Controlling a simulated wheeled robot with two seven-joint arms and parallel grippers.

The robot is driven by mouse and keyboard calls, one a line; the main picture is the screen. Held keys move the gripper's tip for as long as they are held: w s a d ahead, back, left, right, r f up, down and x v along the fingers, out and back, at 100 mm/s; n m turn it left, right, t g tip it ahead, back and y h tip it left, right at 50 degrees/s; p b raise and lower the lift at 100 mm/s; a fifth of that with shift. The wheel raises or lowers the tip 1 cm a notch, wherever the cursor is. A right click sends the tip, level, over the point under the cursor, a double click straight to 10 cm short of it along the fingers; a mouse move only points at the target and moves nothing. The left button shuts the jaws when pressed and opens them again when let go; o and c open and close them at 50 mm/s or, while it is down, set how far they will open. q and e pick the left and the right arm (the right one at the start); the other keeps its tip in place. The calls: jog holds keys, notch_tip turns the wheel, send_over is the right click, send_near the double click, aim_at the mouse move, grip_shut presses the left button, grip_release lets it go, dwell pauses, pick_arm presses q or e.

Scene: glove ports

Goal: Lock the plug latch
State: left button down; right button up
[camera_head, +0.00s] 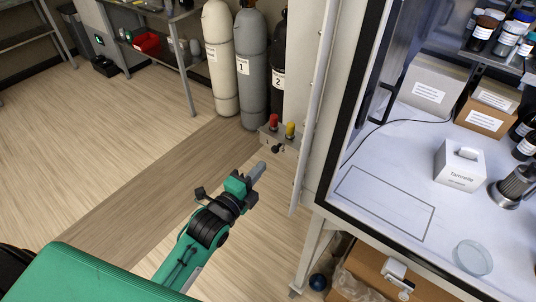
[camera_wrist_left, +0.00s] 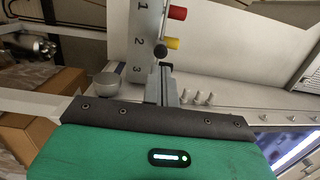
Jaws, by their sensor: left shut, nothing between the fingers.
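A grey numbered panel (camera_head: 284,139) stands beside the white cabinet post. It carries a red knob (camera_head: 273,120), a yellow knob (camera_head: 290,130) and a small black knob (camera_head: 277,149). I cannot tell which part is the plug latch. My left gripper (camera_head: 259,170) is shut and empty, just below and left of the panel. Its fingertips (camera_wrist_left: 165,66) show close to the black knob. My right gripper is not in view.
Gas cylinders (camera_head: 251,75) stand behind the panel. The white cabinet (camera_head: 380,180) on the right holds a tissue box (camera_head: 459,165), a dish (camera_head: 473,257) and bottles. Cardboard boxes (camera_head: 360,270) sit beneath it. The floor left of my arm is clear.

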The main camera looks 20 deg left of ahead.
aim_at(275, 151)
pick_arm(q)
jog(key=shift+p+x, duration=0.75)
jog(key=shift+x, duration=1.7)
jog(key=shift+w, duration=0.1)
jog(key=shift+x, duration=0.85)
jog(key=shift+r, duration=0.15)
